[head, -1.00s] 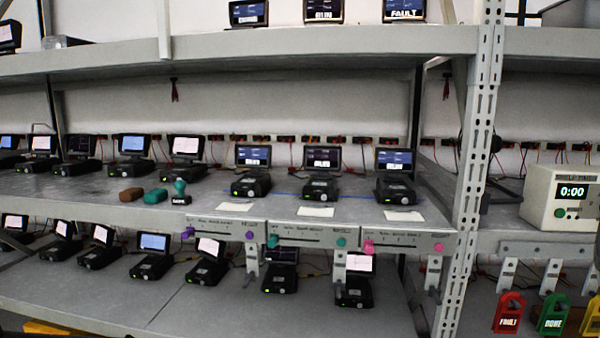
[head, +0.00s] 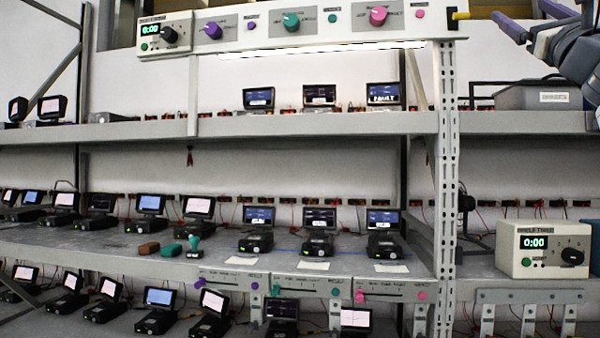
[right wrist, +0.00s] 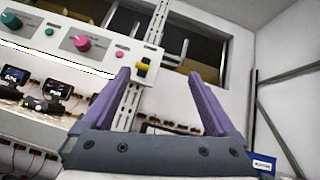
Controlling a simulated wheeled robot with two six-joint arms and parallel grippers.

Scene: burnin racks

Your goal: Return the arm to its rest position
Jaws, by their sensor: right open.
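My right gripper (head: 535,20) shows at the top right of the head view, with purple fingers pointing left toward the upper control panel's right end. In the right wrist view its two purple fingers (right wrist: 158,100) stand wide apart with nothing between them. The fingers are apart from the yellow switch (right wrist: 143,66) on the panel's end, as far as I can tell. My left gripper is in neither view.
The upper control panel (head: 350,37) carries purple, teal and pink knobs. A perforated rack post (head: 446,180) stands below its right end. A white timer box (head: 515,262) sits on the right shelf. Several small devices with screens line the shelves. A grey bin (head: 520,97) stands upper right.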

